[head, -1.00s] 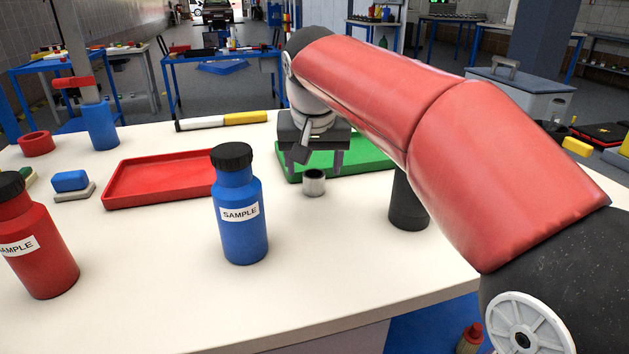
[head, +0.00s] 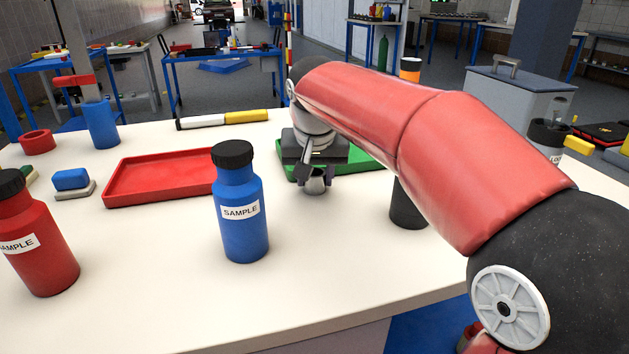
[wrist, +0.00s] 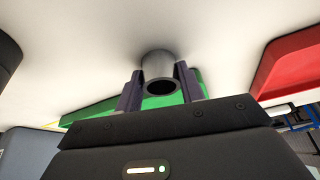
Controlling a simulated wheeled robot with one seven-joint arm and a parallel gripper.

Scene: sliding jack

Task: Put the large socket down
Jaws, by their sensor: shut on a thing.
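The large socket (head: 314,187), a short grey metal cylinder, stands upright on the white table (head: 330,270), just in front of the green tray (head: 364,157). My gripper (head: 315,174) is down at it from behind, with one finger on each side. In the wrist view, the socket (wrist: 157,66) sits between the two dark fingers of my gripper (wrist: 160,80), its open end facing the camera. The jaws are shut on it. Its base seems to be on the table, though the wrist view does not show clear contact.
A blue sample bottle (head: 241,215) stands left of the gripper, nearer the front. A red tray (head: 150,198) lies behind it to the left. A black cylinder (head: 405,212) stands at the right, partly behind my arm. The table front middle is clear.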

